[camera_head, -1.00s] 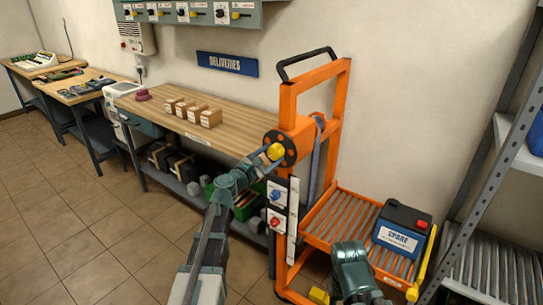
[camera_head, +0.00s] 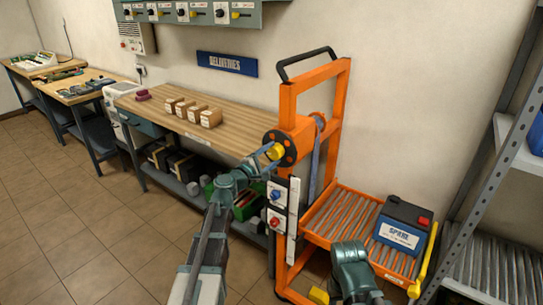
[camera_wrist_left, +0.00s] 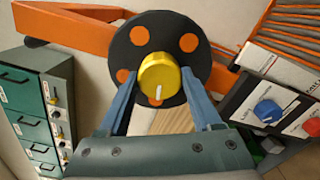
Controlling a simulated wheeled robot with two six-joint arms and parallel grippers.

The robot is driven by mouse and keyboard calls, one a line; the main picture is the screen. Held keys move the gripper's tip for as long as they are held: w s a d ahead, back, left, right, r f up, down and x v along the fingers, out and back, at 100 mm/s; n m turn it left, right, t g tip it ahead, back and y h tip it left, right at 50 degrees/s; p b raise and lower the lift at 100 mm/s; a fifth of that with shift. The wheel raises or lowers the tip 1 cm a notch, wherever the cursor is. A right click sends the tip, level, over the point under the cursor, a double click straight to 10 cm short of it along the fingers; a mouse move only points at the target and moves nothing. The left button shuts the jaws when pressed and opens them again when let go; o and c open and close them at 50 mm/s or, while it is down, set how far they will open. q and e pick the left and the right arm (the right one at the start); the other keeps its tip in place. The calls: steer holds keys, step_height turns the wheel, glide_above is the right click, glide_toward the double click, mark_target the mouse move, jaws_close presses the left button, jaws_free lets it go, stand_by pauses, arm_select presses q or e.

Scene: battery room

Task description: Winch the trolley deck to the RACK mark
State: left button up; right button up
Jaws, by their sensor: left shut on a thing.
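The orange trolley (camera_head: 342,95) stands right of the bench. Its winch wheel (camera_head: 288,143) is a dark disc with orange spots and a yellow knob (camera_head: 275,153). My left gripper (camera_head: 270,155) is shut on the knob; in the left wrist view its blue-grey fingers flank the knob (camera_wrist_left: 160,76). The roller deck (camera_head: 335,213) sits low on the trolley and carries a dark SPARE battery (camera_head: 400,229). A pale upright strip (camera_head: 293,222) is on the mast; I cannot read a RACK mark on it.
A panel with a blue knob (camera_head: 276,196) and a red knob (camera_head: 275,223) is beside the mast. The wooden bench (camera_head: 190,130) holds small boxes. A grey shelf rack (camera_head: 470,200) stands at the right. The tiled floor (camera_head: 80,220) at left is clear.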

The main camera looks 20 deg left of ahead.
stand_by(0.4)
arm_select(q)
steer(key=o, duration=1.4)
steer(key=shift+s, duration=0.1)
steer(key=v, duration=1.3)
steer(key=shift+s+a, duration=0.1)
steer(key=shift+s, duration=0.25)
